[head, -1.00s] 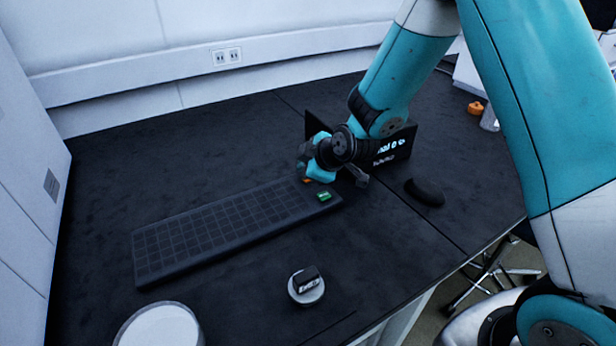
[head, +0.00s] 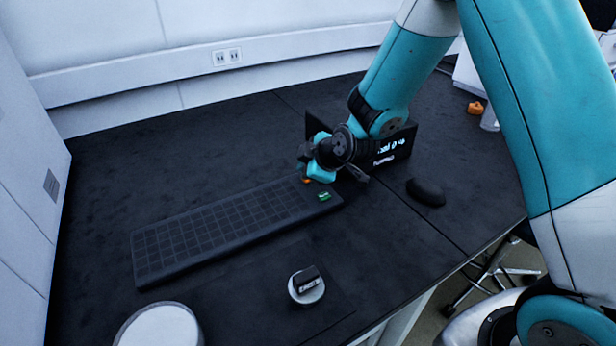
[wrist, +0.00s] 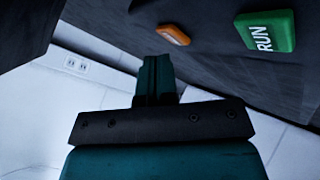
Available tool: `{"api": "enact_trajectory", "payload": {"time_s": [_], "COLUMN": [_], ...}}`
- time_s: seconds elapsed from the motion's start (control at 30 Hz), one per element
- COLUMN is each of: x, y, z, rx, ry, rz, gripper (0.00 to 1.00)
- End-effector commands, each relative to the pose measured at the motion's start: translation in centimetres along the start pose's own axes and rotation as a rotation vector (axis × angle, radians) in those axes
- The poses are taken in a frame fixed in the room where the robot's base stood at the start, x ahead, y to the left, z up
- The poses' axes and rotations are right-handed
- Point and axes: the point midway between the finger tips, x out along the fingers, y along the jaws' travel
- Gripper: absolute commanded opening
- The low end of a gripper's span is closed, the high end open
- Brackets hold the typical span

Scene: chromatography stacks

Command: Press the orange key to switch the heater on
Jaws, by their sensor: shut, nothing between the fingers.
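The orange key (head: 306,181) sits at the far right end of the black keyboard (head: 150,262), behind the green key (head: 324,196). In the wrist view the orange key (wrist: 173,35) is a small block on a dark face, and the green key (wrist: 266,31) reads RUN. My gripper (head: 318,172) is just behind and to the right of the orange key, partly covered by my wrist. In the wrist view its closed teal fingers (wrist: 156,62) point toward the dark face, beside the orange key and apart from it in the picture. Whether they touch the keyboard is hidden.
A black box with a lit display (head: 400,143) stands behind my wrist. A dark rounded object (head: 426,191) lies to the right. A small black item on a white round base (head: 307,289) and a white round container (head: 158,328) stand in front. The dark bench at left is clear.

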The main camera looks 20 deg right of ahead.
Motion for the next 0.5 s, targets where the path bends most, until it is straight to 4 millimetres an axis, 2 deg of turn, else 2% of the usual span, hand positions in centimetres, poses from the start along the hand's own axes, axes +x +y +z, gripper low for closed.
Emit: {"api": "enact_trajectory", "payload": {"time_s": [0.5], "x": [0.42], "y": [-0.33], "z": [0.31], "rx": [0.0], "ry": [0.0], "rz": [0.0], "gripper": [0.0]}}
